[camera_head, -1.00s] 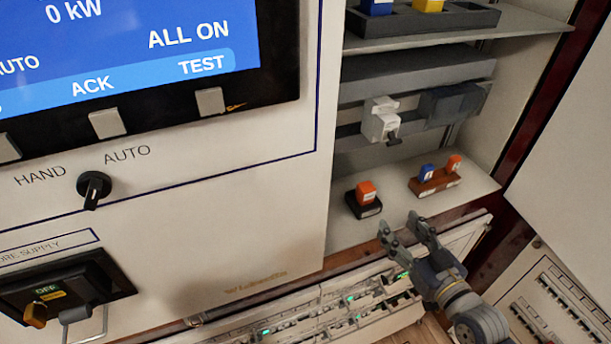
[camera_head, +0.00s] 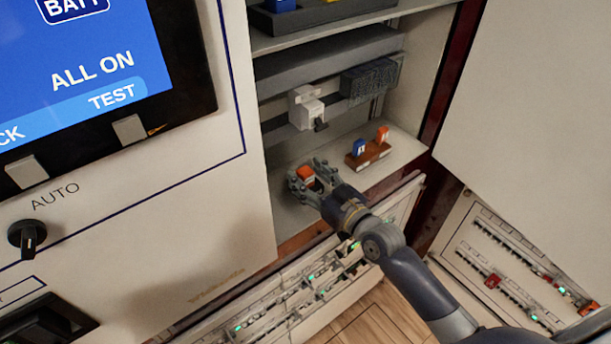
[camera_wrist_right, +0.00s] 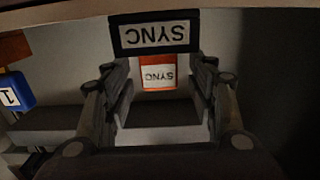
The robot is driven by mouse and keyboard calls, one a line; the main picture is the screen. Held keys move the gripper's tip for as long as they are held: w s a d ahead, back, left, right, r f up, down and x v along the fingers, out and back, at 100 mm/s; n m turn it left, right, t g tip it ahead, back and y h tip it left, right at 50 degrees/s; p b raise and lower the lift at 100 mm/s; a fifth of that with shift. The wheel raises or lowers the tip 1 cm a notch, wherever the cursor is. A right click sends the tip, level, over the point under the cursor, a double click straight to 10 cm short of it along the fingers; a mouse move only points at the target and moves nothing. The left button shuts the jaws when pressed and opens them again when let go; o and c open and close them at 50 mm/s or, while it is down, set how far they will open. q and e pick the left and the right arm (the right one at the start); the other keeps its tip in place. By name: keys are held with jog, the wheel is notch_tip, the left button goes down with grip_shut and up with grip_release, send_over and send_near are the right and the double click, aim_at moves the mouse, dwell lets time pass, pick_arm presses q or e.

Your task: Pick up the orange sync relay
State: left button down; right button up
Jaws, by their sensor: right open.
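The orange sync relay (camera_head: 306,174) stands in the bottom of the open cabinet bay, toward its left side. In the right wrist view the relay (camera_wrist_right: 158,75) shows a white label reading SYNC, upside down in the picture. Its black base (camera_wrist_right: 154,34) carries a matching SYNC label. My right gripper (camera_head: 309,178) is open, with one finger on each side of the relay. In the wrist view the relay shows between the two fingers, with a gap on each side. My left gripper is not in view.
A brown holder (camera_head: 372,154) with a blue block (camera_head: 359,147) and an orange block (camera_head: 382,134) stands to the right on the same shelf. A white device (camera_head: 305,106) sits on the rail above. A control panel with a screen (camera_head: 80,80) is at left.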

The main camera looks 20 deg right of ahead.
jog(key=shift+x, duration=0.85)
jog(key=shift+c, duration=0.6)
jog(key=c, duration=1.1)
jog(key=shift+r, duration=0.1)
